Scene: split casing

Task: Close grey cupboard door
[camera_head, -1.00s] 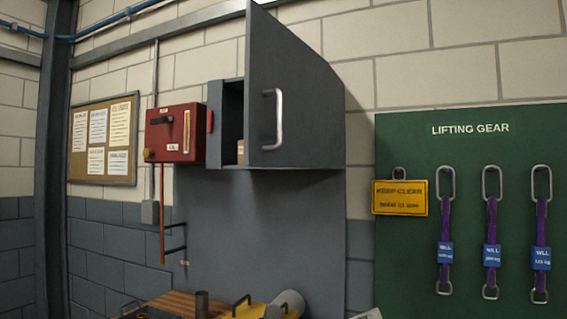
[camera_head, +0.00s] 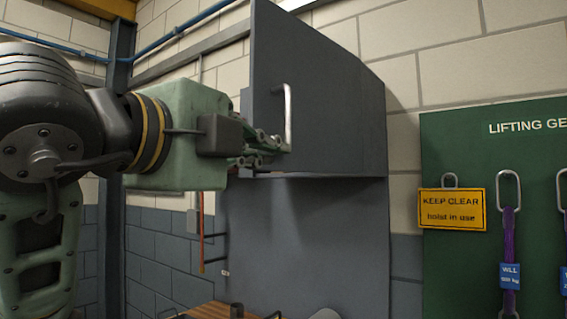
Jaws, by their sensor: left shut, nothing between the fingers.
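The grey cupboard door (camera_head: 325,85) stands open, swung out from the wall-mounted cupboard, with its outer face and a pale bar handle (camera_head: 288,112) towards me. My left gripper (camera_head: 284,146) comes in from the left. Its fingers are shut and empty, at the lower end of the handle in the picture. I cannot tell whether they touch the handle or the door. My right gripper is not in view.
A green lifting gear board (camera_head: 520,150) with purple slings hangs to the right. A yellow keep clear sign (camera_head: 451,209) hangs at its left edge. A wooden surface (camera_head: 208,311) shows at the bottom. A grey panel (camera_head: 300,235) is below the cupboard.

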